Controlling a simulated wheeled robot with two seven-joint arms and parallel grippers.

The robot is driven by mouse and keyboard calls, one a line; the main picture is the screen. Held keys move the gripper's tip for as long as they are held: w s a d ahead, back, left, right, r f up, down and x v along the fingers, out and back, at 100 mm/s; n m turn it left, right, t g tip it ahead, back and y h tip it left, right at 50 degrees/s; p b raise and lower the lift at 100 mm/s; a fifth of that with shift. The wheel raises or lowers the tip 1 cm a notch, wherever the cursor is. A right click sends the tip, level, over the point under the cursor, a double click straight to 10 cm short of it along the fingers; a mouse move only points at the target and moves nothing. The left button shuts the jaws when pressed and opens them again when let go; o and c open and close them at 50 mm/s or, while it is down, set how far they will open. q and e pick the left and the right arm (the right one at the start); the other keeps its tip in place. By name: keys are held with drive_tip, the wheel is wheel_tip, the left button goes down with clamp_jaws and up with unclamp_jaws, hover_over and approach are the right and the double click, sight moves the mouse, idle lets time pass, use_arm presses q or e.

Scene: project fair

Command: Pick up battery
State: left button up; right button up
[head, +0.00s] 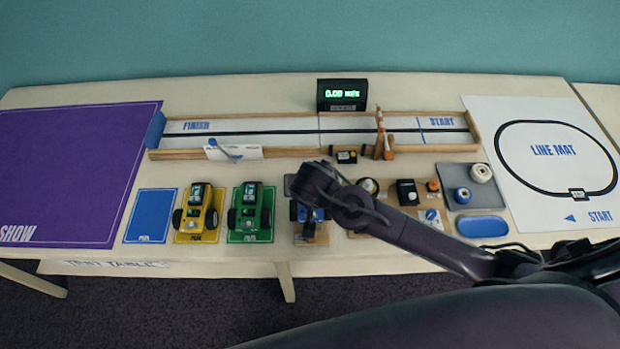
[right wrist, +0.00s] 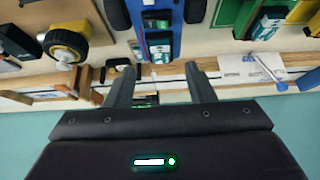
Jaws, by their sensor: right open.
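My right gripper (head: 312,190) hangs over the blue car (head: 307,214) in the head view and hides part of it. In the right wrist view its two fingers (right wrist: 160,88) are apart with nothing held between them. The blue car (right wrist: 142,22) lies beyond the fingertips, with a dark box with a teal and white label (right wrist: 160,52) on it. I cannot tell for sure which thing is the battery. My left gripper is not in view.
A yellow car (head: 198,212) and a green car (head: 250,212) stand left of the blue one. The walled track (head: 280,140) runs behind, with orange cones (head: 381,135) and a speed display (head: 342,94).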

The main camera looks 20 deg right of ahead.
drive_tip(key=shift+w+f+p, duration=0.3)
drive_tip(key=shift+f+p, duration=0.05)
drive_tip(key=shift+f, duration=0.1)
drive_tip(key=p+x, duration=0.1)
drive_tip(key=x, duration=0.3)
drive_tip(key=shift+w+d+r, duration=0.1)
drive_tip(key=shift+w, duration=0.05)
drive_tip(key=shift+w+f, duration=0.2)
drive_tip(key=shift+f, duration=0.2)
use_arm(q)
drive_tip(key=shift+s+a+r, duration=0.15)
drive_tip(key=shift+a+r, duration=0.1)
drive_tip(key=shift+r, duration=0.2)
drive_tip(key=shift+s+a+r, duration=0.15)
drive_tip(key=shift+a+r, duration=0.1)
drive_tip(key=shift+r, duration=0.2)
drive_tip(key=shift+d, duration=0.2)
use_arm(e)
drive_tip(key=c, duration=1.1)
drive_tip(key=shift+o, duration=0.2)
drive_tip(key=shift+r, duration=0.15)
